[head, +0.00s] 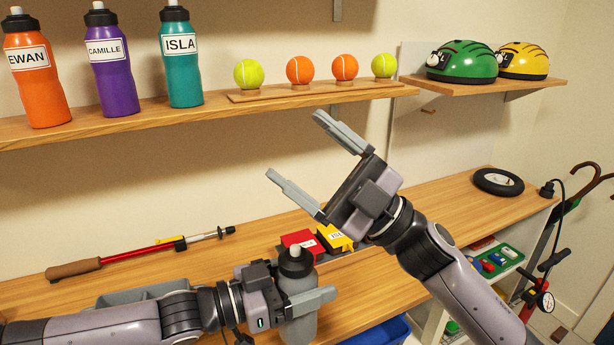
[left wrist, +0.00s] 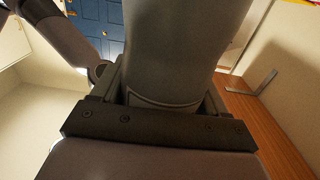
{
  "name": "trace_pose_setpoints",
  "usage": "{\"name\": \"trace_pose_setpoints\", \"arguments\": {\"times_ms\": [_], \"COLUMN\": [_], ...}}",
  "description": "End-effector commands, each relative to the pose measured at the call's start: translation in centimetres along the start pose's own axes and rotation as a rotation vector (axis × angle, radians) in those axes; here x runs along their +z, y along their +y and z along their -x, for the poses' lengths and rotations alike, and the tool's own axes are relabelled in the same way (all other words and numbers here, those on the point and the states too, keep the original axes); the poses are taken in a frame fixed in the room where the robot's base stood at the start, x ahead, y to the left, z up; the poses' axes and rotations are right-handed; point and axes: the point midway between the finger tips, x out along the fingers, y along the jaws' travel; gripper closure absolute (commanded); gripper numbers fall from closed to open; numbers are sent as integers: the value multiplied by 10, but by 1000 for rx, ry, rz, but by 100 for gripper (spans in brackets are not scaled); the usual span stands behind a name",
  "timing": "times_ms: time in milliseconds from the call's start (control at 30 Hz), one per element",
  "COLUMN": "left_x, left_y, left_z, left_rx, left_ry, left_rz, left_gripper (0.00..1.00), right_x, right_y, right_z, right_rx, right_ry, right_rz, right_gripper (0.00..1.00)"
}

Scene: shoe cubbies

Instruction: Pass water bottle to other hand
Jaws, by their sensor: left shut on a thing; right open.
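A grey water bottle (head: 297,271) with a dark cap stands upright in my left gripper (head: 312,303), low in the middle of the head view. My left gripper is shut around the bottle's body. In the left wrist view the bottle (left wrist: 183,55) fills the space between the jaws. My right gripper (head: 318,165) is open and empty, above the bottle and a little to its right, with its fingers pointing up and left. The two grippers are apart. The bottle's lower part is partly hidden by the left fingers.
Above, a shelf (head: 150,118) carries orange, purple and teal bottles and several balls. Helmets (head: 461,62) sit on the right shelf.

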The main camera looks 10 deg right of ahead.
Motion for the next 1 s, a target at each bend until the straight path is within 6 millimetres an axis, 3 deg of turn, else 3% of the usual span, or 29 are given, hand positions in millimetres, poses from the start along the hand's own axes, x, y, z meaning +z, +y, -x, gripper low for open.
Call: {"name": "trace_pose_setpoints", "arguments": {"times_ms": [33, 200, 467, 600, 767, 1000], "left_x": [-2, -2, -2, -2, -2, -2], "left_y": [0, 0, 0, 0, 0, 0], "left_z": [0, 0, 0, 0, 0, 0], "left_rx": [1, 1, 1, 1, 1, 1], "left_ry": [5, 5, 5, 5, 5, 5], "left_rz": [-2, -2, -2, -2, -2, -2], "left_gripper": [80, 80, 80, 80, 80, 80], "right_x": [-11, -40, -60, -58, -45, -15], "right_y": [-3, -30, -84, -107, -119, -101], "right_z": [-13, -42, -59, -54, -42, -16], "right_rx": [-56, -259, -611, -817, -1069, -1490], "right_ry": [55, 228, 507, 654, 813, 1015], "right_rz": [59, 267, 618, 797, 982, 1196], "right_gripper": [16, 16, 16, 16, 16, 16]}}
